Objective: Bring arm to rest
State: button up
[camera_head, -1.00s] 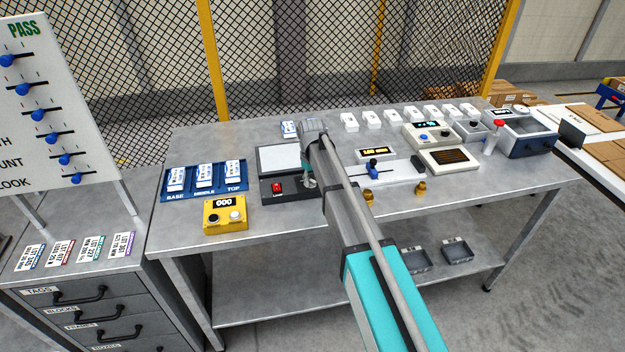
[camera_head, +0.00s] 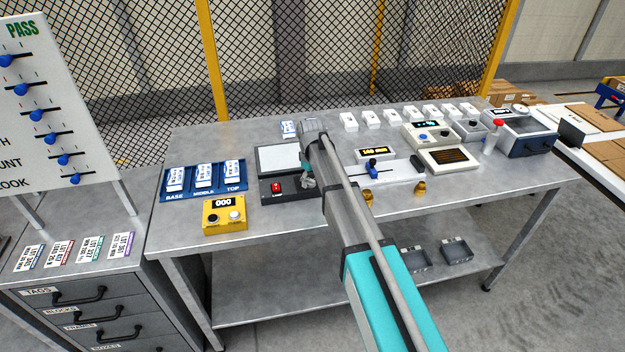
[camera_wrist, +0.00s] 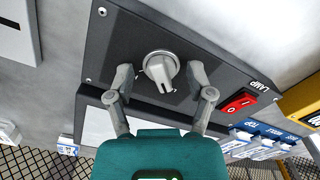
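My arm reaches out over the workbench (camera_head: 285,222). My gripper (camera_wrist: 160,75) is at the dark lamp box (camera_wrist: 225,68), which has a red rocker switch (camera_wrist: 240,102) marked LAMP. In the wrist view its two grey fingers stand apart, one on each side of a light grey round knob (camera_wrist: 160,68). Gaps show between the fingers and the knob, so it looks empty. In the head view the lamp box (camera_head: 280,190) shows beside my wrist, and the knob is mostly hidden by my gripper (camera_head: 308,181).
A blue tray (camera_head: 205,190) with several white blocks and a yellow counter box (camera_head: 225,215) stand left of the arm. A slide gauge (camera_head: 395,172), instruments and a row of white blocks stand to the right. A mesh fence (camera_head: 290,60) rises behind the bench.

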dwell(0.5)
jog(key=s+d+m, duration=0.9)
jog(key=s+d, duration=1.4)
jog(key=s, duration=0.2)
jog(key=shift+s, duration=0.4)
jog(key=shift+c, duration=1.1)
